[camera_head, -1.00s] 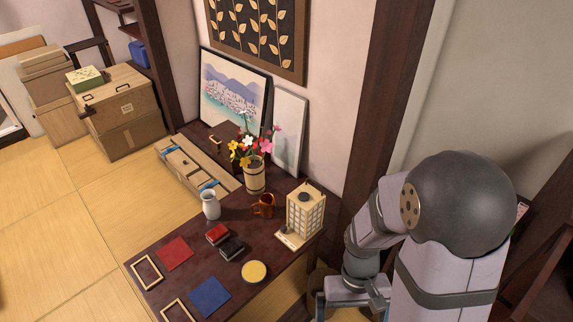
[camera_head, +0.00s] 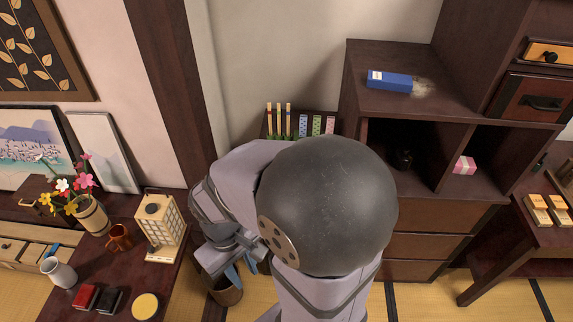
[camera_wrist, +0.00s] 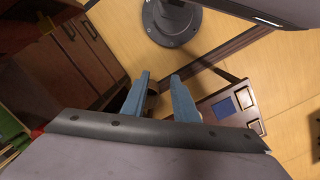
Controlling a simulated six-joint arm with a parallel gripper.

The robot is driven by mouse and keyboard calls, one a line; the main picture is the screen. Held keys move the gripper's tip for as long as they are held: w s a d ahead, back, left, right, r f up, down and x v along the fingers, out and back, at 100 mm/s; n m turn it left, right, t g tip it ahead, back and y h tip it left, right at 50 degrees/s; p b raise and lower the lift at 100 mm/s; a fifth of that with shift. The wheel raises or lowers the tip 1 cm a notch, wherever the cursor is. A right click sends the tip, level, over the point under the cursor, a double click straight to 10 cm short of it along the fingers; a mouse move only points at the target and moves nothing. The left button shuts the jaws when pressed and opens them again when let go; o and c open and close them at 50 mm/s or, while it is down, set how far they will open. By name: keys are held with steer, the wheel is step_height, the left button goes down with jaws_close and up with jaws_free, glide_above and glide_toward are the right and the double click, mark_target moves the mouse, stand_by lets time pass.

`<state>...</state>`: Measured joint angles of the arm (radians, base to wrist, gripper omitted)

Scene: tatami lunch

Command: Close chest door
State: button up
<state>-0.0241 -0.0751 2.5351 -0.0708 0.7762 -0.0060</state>
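A dark wooden chest (camera_head: 400,215) stands right of centre in the camera_head view, with open compartments above and several drawer fronts below. A brown front with a dark handle (camera_head: 540,103) is at its upper right; I cannot tell whether it is a door or a drawer. No clearly open door shows, and my arm hides the chest's lower left. My gripper (camera_head: 241,268) is left of the chest and apart from it. In the camera_wrist view its blue fingers (camera_wrist: 160,80) are parted with nothing between them. Dark panels with small handles (camera_wrist: 80,38) show at left there.
A blue box (camera_head: 390,80) lies on the chest top and a pink box (camera_head: 464,165) sits in a compartment. A low table (camera_head: 120,275) at left holds a lantern (camera_head: 160,225), jug and flowers. A bin (camera_head: 226,290) stands below my gripper. A wooden pillar (camera_head: 170,80) rises behind.

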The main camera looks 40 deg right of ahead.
steer(key=s+d+f+n+g+h+b, duration=0.3)
steer(key=d+n+g+h, duration=0.2)
steer(key=d+n+h, duration=0.35)
steer(key=w+d+r+n+h+p, duration=0.1)
steer(key=d+r+n+h+p, duration=0.1)
steer(key=d+r+h+p, duration=0.3)
steer(key=w+d+r+n+h, duration=0.1)
steer(key=w+r+n+h, duration=0.15)
steer(key=r, duration=0.45)
steer(key=p+x, duration=0.3)
steer(key=x, duration=0.4)
steer(key=shift+s+d+f, duration=0.2)
steer(key=shift+s+d, duration=0.05)
steer(key=shift+s, duration=0.25)
jaws_close()
